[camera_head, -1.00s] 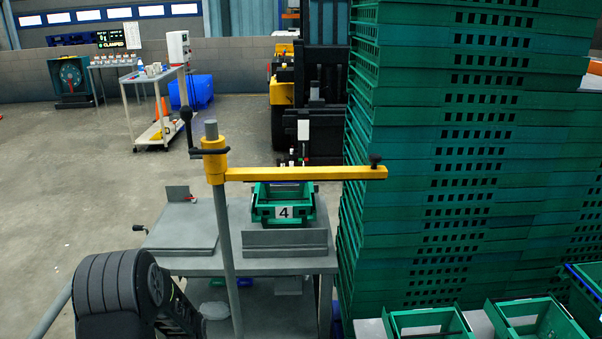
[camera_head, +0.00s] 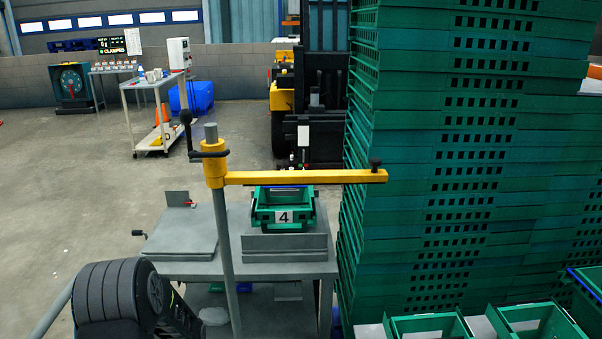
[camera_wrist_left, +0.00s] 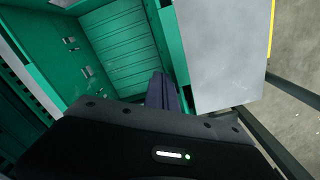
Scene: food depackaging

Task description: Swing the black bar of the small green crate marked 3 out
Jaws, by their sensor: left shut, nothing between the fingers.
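In the left wrist view my left gripper (camera_wrist_left: 163,88) is shut and empty, its dark fingers beside the inside of a green crate (camera_wrist_left: 125,50). No number shows on that crate, so I cannot tell whether it is the one marked 3. No black bar is clear there. In the head view a small green crate marked 4 (camera_head: 262,215) stands on the grey bench. No number 3 can be read. My left arm comes in at the lower left; its gripper is out of that view. My right gripper is in neither current view.
A yellow horizontal arm on a post (camera_head: 300,177) reaches across above the bench (camera_head: 215,266). A tall stack of green crates (camera_head: 430,150) fills the right. Open green crates (camera_head: 540,318) sit at the lower right. A grey plate (camera_wrist_left: 222,50) lies beside the crate in the wrist view.

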